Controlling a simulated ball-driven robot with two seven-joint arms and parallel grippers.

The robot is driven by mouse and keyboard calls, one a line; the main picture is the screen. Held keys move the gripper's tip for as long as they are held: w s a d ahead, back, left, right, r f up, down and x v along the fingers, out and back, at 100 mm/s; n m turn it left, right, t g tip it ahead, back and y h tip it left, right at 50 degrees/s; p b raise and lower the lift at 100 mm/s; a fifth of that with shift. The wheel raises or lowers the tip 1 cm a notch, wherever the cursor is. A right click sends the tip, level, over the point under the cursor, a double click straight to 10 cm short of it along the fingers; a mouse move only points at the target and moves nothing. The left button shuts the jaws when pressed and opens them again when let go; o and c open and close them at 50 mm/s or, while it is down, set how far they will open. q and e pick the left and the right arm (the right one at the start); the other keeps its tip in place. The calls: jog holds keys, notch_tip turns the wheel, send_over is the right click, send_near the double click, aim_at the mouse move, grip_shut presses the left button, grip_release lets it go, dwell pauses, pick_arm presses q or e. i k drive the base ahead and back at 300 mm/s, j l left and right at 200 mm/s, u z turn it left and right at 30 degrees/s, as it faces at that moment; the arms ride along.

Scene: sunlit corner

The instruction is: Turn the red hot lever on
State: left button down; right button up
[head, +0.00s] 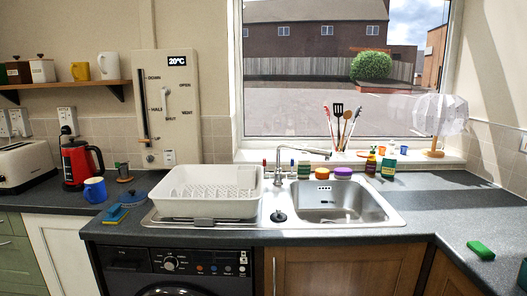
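The chrome tap (278,166) stands behind the sink, with its spout reaching right over the basin. Another short lever (265,168) is on the left side. The levers are too small to tell their exact angle. No water stream shows under the spout. Neither of my grippers is in view.
A white dish rack (207,207) fills the drainer left of the tap. A black plug (278,216) lies in front of the tap. The basin (340,208) looks empty. The right counter is mostly clear.

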aim_at(266, 176)
jog(key=i+z, duration=0.25)
jog(key=z, duration=0.2)
jog(key=i+j+z, duration=0.15)
jog(key=z, duration=0.3)
jog(key=i+j, duration=0.05)
jog(key=i, duration=0.05)
